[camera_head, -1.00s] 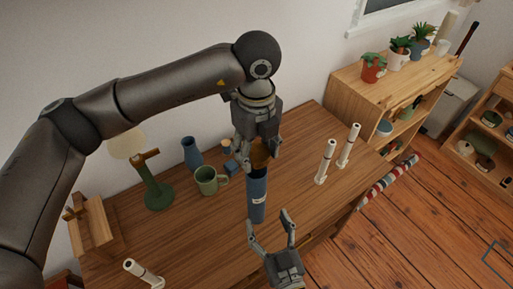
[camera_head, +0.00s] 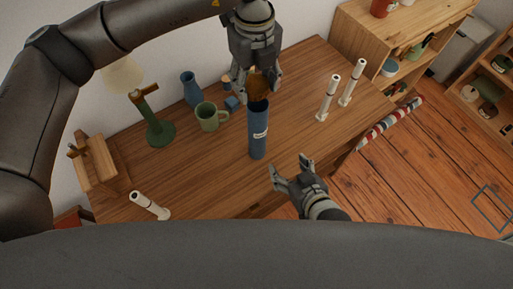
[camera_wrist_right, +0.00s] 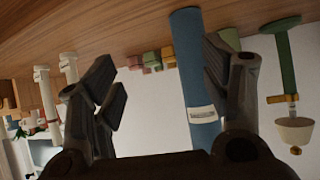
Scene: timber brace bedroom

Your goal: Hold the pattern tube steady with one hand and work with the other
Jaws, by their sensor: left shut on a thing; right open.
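The pattern tube, a tall blue cylinder with a white label (camera_head: 257,135), stands upright on the wooden table in the head view. It also shows in the right wrist view (camera_wrist_right: 190,60), upside down and partly behind one finger. My left gripper (camera_head: 258,92) is directly above the tube, shut on a brown piece (camera_head: 258,84) at the tube's open top. How far the piece sits inside is hidden. My right gripper (camera_head: 290,168) is open and empty, low and to the right of the tube, apart from it. Its spread fingers show in the wrist view (camera_wrist_right: 160,75).
On the table (camera_head: 210,170), a green mug (camera_head: 207,118), blue vase (camera_head: 191,90) and green lamp (camera_head: 158,125) stand left of the tube. A shelf (camera_head: 385,40) is at the back right.

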